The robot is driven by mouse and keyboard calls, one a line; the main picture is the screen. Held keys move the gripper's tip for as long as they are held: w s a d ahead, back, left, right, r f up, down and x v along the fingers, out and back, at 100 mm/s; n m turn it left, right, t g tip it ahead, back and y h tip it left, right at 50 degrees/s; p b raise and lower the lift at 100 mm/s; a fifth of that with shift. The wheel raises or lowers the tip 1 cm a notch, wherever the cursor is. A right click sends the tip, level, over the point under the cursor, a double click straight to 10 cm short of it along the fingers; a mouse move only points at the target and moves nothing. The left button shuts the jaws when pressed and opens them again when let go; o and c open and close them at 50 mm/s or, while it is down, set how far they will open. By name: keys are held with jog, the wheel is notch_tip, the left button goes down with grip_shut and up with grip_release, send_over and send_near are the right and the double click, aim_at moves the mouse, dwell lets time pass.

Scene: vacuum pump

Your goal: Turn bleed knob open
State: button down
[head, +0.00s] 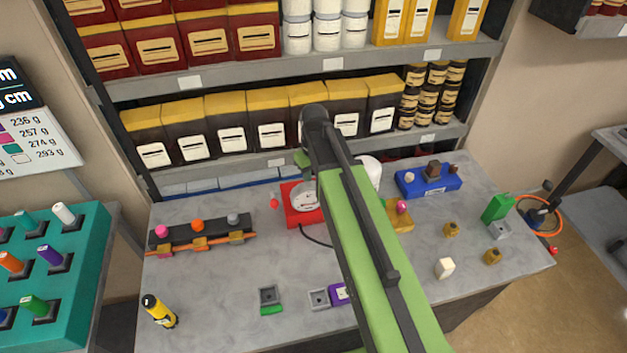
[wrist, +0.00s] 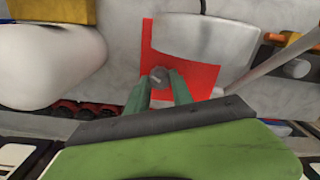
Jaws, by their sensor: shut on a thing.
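The bleed knob (wrist: 159,76) is a small grey knob with a light mark on top, in the wrist view. It sits at the edge of the red pump base (wrist: 205,78). My gripper (wrist: 160,88) has its two green fingers shut on the knob, one on each side. A white round part (wrist: 210,35) stands on the red base beside the fingers. My arm hides the knob and the fingers there.
A white rounded object (wrist: 45,50) stands left of my gripper in the wrist view. In the head view a black rack with coloured knobs (head: 198,232) lies left of the pump, and a blue block (head: 428,182) lies right. Shelves with boxes (head: 232,132) rise behind.

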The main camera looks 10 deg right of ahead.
aim_at(314, 183)
jog(key=n, duration=0.6)
jog(key=shift+s, duration=0.1)
dwell(0.5)
jog(key=c, duration=1.1)
grip_release()
notch_tip(314, 183, up, 17)
jog(key=p, duration=1.7)
jog(key=shift+r, duration=0.15)
